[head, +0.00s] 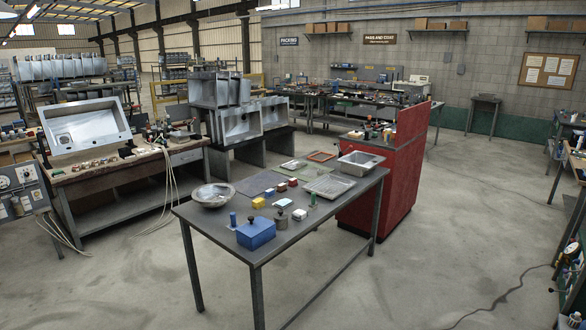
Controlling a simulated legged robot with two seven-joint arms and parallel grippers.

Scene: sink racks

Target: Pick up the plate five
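No thing that I can clearly tell as plate five shows in the head view. The grey work table (316,238) in the middle carries several small things. Flat things on it are a dark grey sheet (261,183), a shallow metal tray (328,186), a small light tray (293,165) and an orange-red frame (322,156). I cannot tell whether one of them is the plate. A round metal bowl (213,196) stands at the table's left end. Neither of my grippers is in view.
A blue box (256,234), a yellow block (258,203), red blocks (282,187) and a metal basin (361,163) also stand on the table. A red cabinet (375,200) adjoins its far right end. A bench with a steel sink (86,125) is left.

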